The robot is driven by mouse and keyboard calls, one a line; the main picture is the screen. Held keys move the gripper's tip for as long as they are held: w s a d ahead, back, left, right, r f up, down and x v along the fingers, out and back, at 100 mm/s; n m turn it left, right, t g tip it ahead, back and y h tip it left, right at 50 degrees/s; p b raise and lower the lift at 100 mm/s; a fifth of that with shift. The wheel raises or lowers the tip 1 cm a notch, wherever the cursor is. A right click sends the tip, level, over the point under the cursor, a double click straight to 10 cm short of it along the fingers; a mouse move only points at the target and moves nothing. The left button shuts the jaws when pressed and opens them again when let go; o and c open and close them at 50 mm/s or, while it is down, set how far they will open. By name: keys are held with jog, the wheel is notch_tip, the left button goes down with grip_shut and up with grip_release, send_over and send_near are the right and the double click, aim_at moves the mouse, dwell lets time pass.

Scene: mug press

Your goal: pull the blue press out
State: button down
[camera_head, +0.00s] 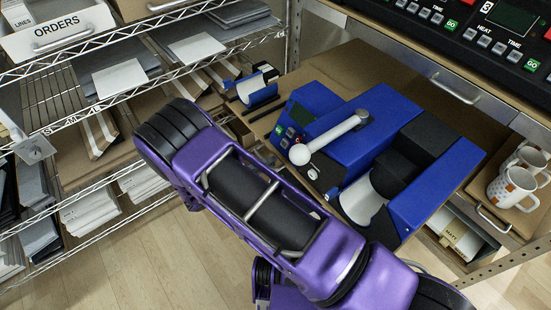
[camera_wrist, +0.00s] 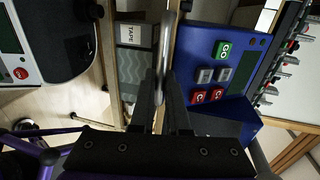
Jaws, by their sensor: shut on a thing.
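The blue press (camera_head: 345,125) sits on a brown wooden shelf board (camera_head: 372,62), with its small screen and buttons facing my arm. It has a grey lever with a white round knob (camera_head: 300,154) and a white mug-shaped piece (camera_head: 362,200) in its cradle. In the wrist view the press's button panel (camera_wrist: 222,75) shows right of the fingers. My gripper (camera_wrist: 163,100) is shut on a thin grey metal handle (camera_wrist: 167,40) along the board's front edge. In the head view my arm hides the fingers and handle.
A wire rack (camera_head: 120,60) with envelopes and paper stands at the left. A drawer with white patterned mugs (camera_head: 515,185) is at the right. A box marked TAPE (camera_wrist: 133,34) lies below the handle. The wooden floor (camera_head: 130,255) is open at lower left.

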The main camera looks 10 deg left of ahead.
jog(key=shift+s+a, duration=0.1)
jog(key=shift+a, duration=0.15)
jog(key=c, duration=0.9)
grip_release()
jog(key=shift+d, duration=0.1)
jog(key=v, duration=1.7)
